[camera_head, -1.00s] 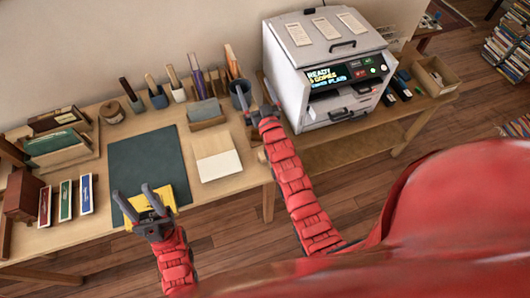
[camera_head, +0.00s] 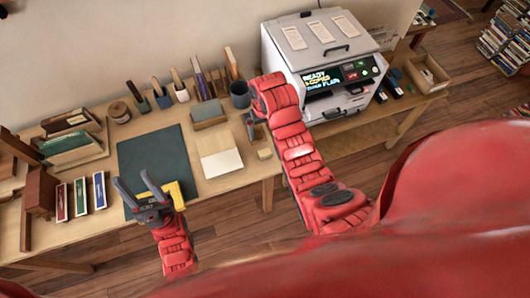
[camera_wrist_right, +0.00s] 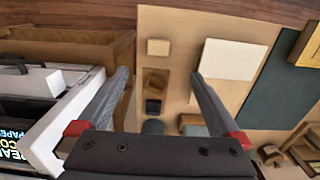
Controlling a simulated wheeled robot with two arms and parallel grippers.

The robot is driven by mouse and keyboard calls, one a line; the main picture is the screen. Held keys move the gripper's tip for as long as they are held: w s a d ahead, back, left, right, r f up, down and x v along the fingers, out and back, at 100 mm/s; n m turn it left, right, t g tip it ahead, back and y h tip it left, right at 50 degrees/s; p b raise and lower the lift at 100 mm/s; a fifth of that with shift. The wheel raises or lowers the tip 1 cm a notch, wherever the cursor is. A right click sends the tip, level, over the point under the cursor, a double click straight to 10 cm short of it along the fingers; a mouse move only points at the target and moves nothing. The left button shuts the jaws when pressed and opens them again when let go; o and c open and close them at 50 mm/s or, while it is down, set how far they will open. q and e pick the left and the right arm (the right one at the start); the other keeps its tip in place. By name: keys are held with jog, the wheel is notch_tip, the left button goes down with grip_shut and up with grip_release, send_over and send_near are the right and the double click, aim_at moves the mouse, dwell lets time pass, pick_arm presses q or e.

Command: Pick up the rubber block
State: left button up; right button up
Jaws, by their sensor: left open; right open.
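A small pale tan block (camera_head: 264,154), which looks like the rubber block, lies on the wooden table right of the white and tan pad. In the right wrist view the tan block (camera_wrist_right: 158,47) lies beyond and between my open fingers.
A white copier (camera_head: 325,70) stands right of my right gripper. A dark cup (camera_head: 240,94), a card holder (camera_head: 208,114) and several upright tools line the back. The pad (camera_head: 220,162) and dark mat (camera_head: 155,155) lie left.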

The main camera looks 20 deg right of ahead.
notch_tip(320, 180, down, 12)
jog(key=b, duration=1)
jog(key=shift+r, duration=0.2)
jog(key=shift+w+f, duration=0.1)
jog(key=shift+f, duration=0.25)
notch_tip(320, 180, down, 3)
jog(key=shift+d+r+p, duration=0.15)
jog(key=shift+p, duration=0.6)
jog(key=shift+f, duration=0.9)
jog(key=c, duration=1.4)
jog(key=shift+w+r, duration=0.1)
jog(key=shift+r, duration=0.05)
